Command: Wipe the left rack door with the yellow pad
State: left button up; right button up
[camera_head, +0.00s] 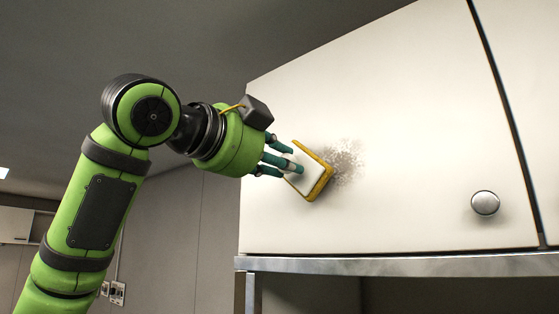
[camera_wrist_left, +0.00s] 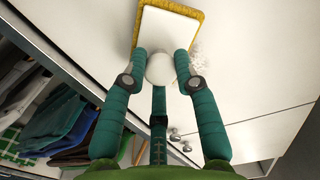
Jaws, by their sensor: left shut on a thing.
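The left rack door (camera_head: 420,120) is a white panel with a round metal knob (camera_head: 485,202) at its lower right. A grey speckled smudge (camera_head: 346,162) marks it left of centre. My left gripper (camera_head: 290,163) is shut on the yellow pad (camera_head: 319,186), which has a white back and a yellow working edge. In the left wrist view my green fingers (camera_wrist_left: 160,72) close around the pad's pale round grip, with the pad (camera_wrist_left: 166,30) beyond them. The pad is at the door, over the smudge's left side; whether it touches is unclear. My right gripper is not in view.
A dark gap separates this door from another white panel (camera_head: 530,60) on the right. A metal rail (camera_head: 400,265) runs below the door. In the left wrist view, dark hanging fabrics (camera_wrist_left: 60,118) show at the left.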

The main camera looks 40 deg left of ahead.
pick_arm(q)
jog(key=shift+w+d+p, duration=0.1)
jog(key=shift+w+p, duration=0.2)
jog(key=shift+w, duration=0.6)
jog(key=shift+d, duration=0.1)
